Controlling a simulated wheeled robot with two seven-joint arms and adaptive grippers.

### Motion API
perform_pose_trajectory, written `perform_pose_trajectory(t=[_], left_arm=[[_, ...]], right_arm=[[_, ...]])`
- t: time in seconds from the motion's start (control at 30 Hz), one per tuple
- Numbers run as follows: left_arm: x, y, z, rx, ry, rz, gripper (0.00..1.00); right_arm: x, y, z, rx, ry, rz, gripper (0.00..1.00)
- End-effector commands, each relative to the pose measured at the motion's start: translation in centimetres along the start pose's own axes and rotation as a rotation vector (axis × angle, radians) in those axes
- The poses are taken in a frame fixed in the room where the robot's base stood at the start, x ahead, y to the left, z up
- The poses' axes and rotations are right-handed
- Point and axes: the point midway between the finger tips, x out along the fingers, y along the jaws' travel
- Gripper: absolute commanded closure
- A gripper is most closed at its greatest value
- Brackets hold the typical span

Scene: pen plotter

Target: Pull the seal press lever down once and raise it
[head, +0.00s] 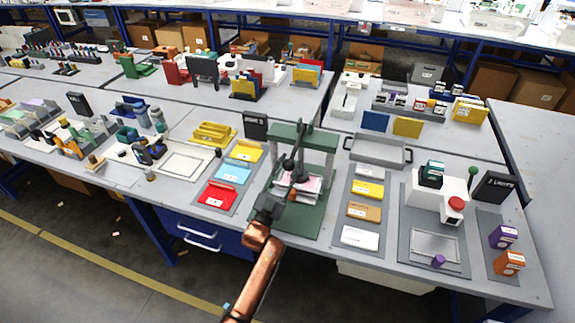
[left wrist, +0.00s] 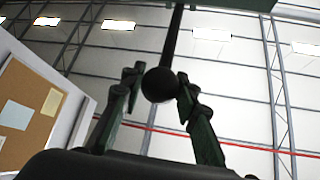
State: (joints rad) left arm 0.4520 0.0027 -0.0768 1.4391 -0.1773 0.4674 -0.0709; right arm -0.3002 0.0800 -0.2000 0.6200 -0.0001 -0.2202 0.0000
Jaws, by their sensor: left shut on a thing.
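The seal press has a green frame (head: 332,141) with two posts, a crossbar and a green base, standing mid-table in the head view. Its dark lever (head: 297,149) slants forward and down from the crossbar; the rod also shows in the left wrist view (left wrist: 173,45), ending in a black ball knob (left wrist: 159,85). Pinkish-white papers (head: 309,186) lie on the press base. My left gripper (head: 283,189) reaches in from the front, above the base. In the left wrist view its two fingers (left wrist: 159,92) are on either side of the knob, shut on it. My right gripper is not in view.
Left of the press are red, blue and yellow trays (head: 217,195). Right of it is a strip with yellow, tan and white cards (head: 366,188). A grey tray (head: 378,150) stands behind that strip. A white machine with a red button (head: 456,204) stands farther right.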

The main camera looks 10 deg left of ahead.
Motion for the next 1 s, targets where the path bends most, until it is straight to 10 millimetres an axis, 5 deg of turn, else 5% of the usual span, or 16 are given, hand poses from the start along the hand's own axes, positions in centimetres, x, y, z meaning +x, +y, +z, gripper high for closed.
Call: perform_pose_trajectory(t=[0.2, 0.23, 0.5, 0.8, 1.0], left_arm=[[-0.3, 0.2, 0.5, -0.002, -0.012, 0.003, 1.0], [-0.3, 0.2, 0.5, -0.002, -0.012, 0.003, 0.71], [-0.2, 0.1, 0.3, -0.001, -0.007, 0.001, 0.53], [-0.4, 0.0, 0.2, 0.0, -0.005, 0.0, 0.53], [-3.0, 0.0, 0.3, 0.0, -0.007, 0.0, 0.53]], right_arm=[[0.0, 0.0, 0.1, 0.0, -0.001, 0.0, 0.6], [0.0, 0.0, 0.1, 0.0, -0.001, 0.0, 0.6], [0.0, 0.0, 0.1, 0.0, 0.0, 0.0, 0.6], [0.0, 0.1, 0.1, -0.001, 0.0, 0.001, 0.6], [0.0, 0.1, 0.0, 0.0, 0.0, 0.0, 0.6]])
